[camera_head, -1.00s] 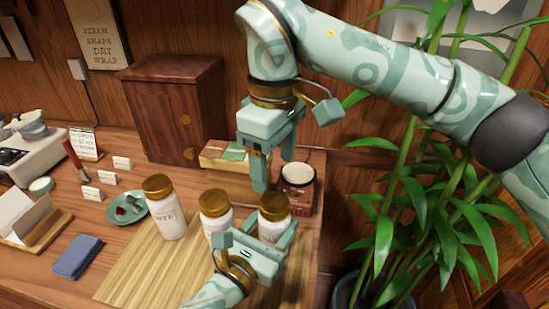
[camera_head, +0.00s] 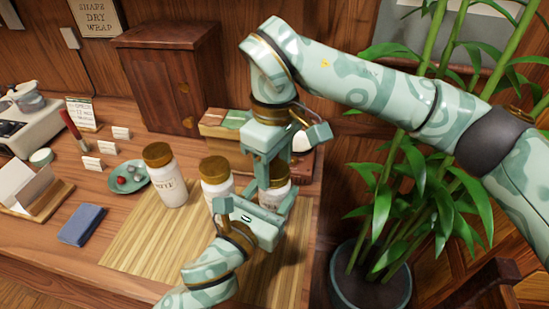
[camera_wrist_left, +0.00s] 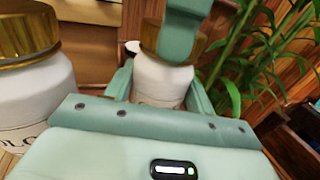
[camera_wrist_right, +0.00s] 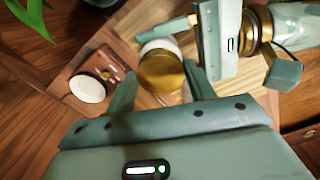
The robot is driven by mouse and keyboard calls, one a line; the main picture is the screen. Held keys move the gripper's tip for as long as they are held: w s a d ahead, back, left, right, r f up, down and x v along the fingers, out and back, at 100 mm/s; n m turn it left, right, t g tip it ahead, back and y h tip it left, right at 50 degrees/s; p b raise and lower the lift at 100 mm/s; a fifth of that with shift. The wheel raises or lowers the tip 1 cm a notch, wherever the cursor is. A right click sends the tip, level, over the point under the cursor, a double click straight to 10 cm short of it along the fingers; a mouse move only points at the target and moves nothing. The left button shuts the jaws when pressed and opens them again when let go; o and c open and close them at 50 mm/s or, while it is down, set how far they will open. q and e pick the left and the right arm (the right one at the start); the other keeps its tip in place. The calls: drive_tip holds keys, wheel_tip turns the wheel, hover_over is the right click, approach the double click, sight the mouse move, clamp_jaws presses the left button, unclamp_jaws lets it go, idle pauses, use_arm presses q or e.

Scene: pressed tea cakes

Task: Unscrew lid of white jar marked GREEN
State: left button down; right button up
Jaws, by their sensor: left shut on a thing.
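My left gripper (camera_wrist_left: 160,92) is shut around the white body of the right-hand jar (camera_wrist_left: 157,78), which stands upright on the mat. Its label is mostly hidden and I cannot read it. Its gold lid (camera_wrist_right: 160,71) is on it. My right gripper (camera_wrist_right: 159,75) is open above this jar and points down, with one finger on either side of the lid; I see a gap beside the lid. In the head view my right gripper (camera_head: 268,181) hides most of the lid.
A gold-lidded jar (camera_head: 216,186) stands just left of the held one, another jar (camera_head: 168,181) farther left, both on the slatted mat (camera_head: 140,245). A box (camera_head: 215,132) and a round white-topped container (camera_wrist_right: 88,88) are close behind. A plant (camera_head: 400,200) stands to the right.

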drive_tip(key=c, duration=0.6)
